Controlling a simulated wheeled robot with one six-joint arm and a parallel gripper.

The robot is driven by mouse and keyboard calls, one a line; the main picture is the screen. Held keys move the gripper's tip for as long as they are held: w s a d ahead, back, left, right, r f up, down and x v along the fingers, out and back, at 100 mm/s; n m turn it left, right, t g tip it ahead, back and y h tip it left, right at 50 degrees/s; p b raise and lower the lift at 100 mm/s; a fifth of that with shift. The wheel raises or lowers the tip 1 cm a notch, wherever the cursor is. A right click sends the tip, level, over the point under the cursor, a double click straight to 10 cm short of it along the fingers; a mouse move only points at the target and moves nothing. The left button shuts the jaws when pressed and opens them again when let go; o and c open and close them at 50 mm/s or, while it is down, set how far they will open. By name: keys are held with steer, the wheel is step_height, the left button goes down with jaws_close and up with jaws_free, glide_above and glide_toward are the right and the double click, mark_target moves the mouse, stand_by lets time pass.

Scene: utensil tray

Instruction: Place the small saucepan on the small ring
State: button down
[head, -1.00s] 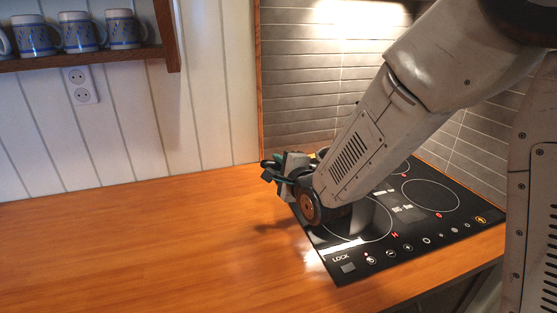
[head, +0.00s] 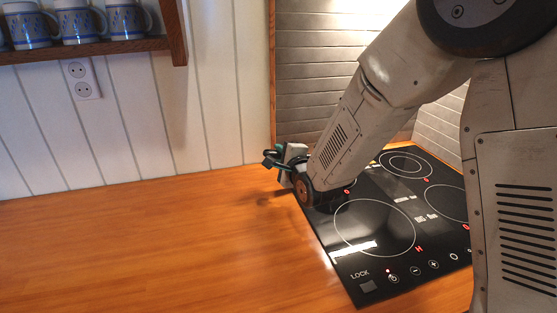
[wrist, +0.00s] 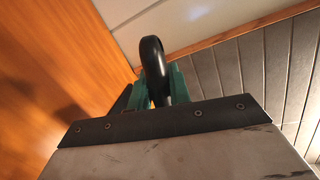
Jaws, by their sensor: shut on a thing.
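My gripper (head: 276,160) is over the hob's back left corner, beside the wall panelling. In the wrist view its green fingers (wrist: 177,84) are shut on a black handle (wrist: 152,58), which I take to be the small saucepan's. The pan's body is hidden in both views, so I cannot tell whether it touches the hob. The black glass hob (head: 336,252) has several marked rings. A large ring (head: 335,229) lies at the front left and a double ring (head: 405,174) at the back. A ring near my gripper is mostly hidden behind my arm, so its size is unclear.
The wooden worktop (head: 150,240) left of the hob is clear. White panelling (head: 215,110) and grey tiles (head: 310,90) stand close behind. Blue-patterned mugs (head: 78,24) stand on a shelf (head: 110,46) at the upper left. A wall socket (head: 82,80) is below it.

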steer(key=shift+f, duration=1.05)
steer(key=c, duration=1.3)
jaws_free()
